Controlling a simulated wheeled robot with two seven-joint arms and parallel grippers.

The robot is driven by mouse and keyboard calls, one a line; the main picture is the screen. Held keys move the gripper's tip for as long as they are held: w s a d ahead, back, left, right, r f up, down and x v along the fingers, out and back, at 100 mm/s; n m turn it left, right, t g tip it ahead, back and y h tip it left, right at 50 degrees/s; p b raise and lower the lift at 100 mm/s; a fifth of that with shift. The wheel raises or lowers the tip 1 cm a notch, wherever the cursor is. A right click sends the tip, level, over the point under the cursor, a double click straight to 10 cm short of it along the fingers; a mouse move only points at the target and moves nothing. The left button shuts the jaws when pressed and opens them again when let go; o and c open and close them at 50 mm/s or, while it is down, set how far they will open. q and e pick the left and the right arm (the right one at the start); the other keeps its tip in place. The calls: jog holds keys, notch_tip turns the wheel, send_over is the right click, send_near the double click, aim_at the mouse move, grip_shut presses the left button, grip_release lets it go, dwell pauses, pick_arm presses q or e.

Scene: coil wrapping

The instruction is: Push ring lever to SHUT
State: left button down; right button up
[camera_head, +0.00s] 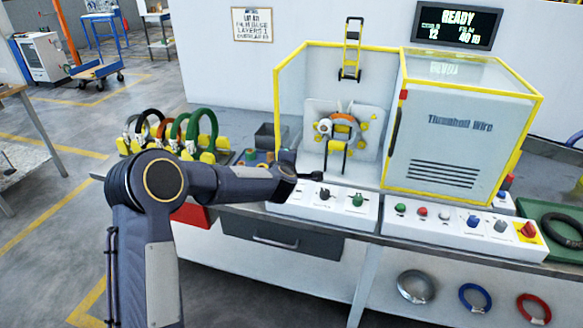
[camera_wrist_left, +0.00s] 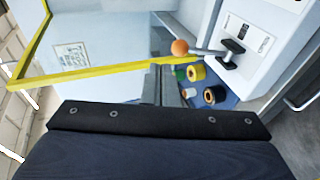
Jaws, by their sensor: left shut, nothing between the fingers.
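A lever with an orange ball (camera_wrist_left: 179,47) on a grey rod runs to a black pivot (camera_wrist_left: 232,48) on the white control panel, seen in the left wrist view. Its printed labels are too blurred to read. In the head view the panel (camera_head: 285,203) stands at the front of the bench, and my arm hides much of the lever's area. My left gripper (camera_head: 314,176) is shut and empty, just above the panel's left end. Whether it touches the lever cannot be told. My right gripper is out of view.
The yellow-framed machine (camera_head: 540,98) stands behind the panel, with a coil (camera_head: 345,121) inside it. Several coils on a rack (camera_head: 208,130) stand at the left. Yellow and black spools (camera_wrist_left: 215,94) lie near the lever. A second panel (camera_head: 460,228) with buttons is at the right.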

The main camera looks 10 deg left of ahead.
pick_arm(q)
jog(key=v, duration=0.4)
jog(key=r+v, duration=0.1)
jog(key=v, duration=0.1)
jog(key=shift+w+a, duration=0.2)
jog(key=shift+a, duration=0.1)
